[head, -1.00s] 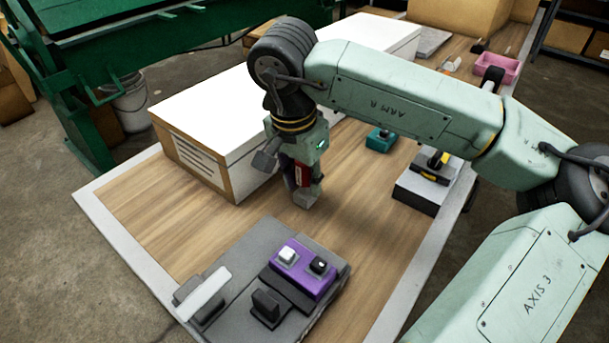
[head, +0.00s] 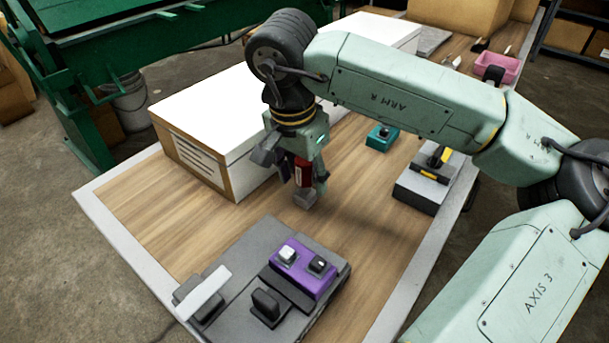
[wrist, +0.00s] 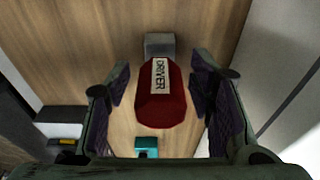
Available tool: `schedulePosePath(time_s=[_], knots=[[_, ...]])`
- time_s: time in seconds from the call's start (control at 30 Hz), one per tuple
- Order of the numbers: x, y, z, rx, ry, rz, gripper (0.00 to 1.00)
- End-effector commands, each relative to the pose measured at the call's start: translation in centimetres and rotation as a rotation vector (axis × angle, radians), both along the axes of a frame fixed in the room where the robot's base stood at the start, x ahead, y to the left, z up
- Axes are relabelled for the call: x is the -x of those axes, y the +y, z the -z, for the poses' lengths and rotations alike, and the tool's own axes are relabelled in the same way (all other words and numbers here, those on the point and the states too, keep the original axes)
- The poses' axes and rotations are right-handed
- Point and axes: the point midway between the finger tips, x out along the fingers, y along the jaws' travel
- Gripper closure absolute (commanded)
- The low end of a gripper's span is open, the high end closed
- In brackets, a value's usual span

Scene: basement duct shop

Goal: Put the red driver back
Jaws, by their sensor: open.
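The red driver (head: 302,171), marked DRIVER, stands on the wooden bench in front of the white box. A small grey block shows at its foot (head: 305,199). My gripper (head: 304,178) is around the driver's red handle, one finger on each side. In the wrist view the handle (wrist: 160,106) is between my open fingers (wrist: 160,92), with a gap visible on both sides. The grey block (wrist: 159,44) shows beyond the handle's end; how the two join is unclear. The driver's lower part is partly hidden by my gripper in the head view.
The white box (head: 215,112) is close to my gripper. A grey fixture (head: 232,248) with a purple block (head: 303,272) lies in front. A teal block (head: 381,139), a grey-and-yellow unit (head: 420,190) and a pink bin (head: 506,66) are farther right. Bare bench surrounds the driver.

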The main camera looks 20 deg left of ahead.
Motion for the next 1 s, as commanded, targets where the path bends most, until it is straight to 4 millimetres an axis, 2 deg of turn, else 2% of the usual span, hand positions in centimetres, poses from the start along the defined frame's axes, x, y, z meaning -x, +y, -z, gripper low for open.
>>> schedulePosePath(time_s=[0.3, 0.5, 0.7, 1.0], knots=[[1.0, 0.5, -6.7, 0.000, -0.003, 0.001, 0.51], [1.6, 0.6, -9.8, 0.000, -0.002, 0.000, 0.51], [1.8, 0.7, -10.9, 0.000, -0.002, -0.001, 0.51], [1.8, 0.7, -11.0, 0.000, -0.001, -0.001, 0.51]])
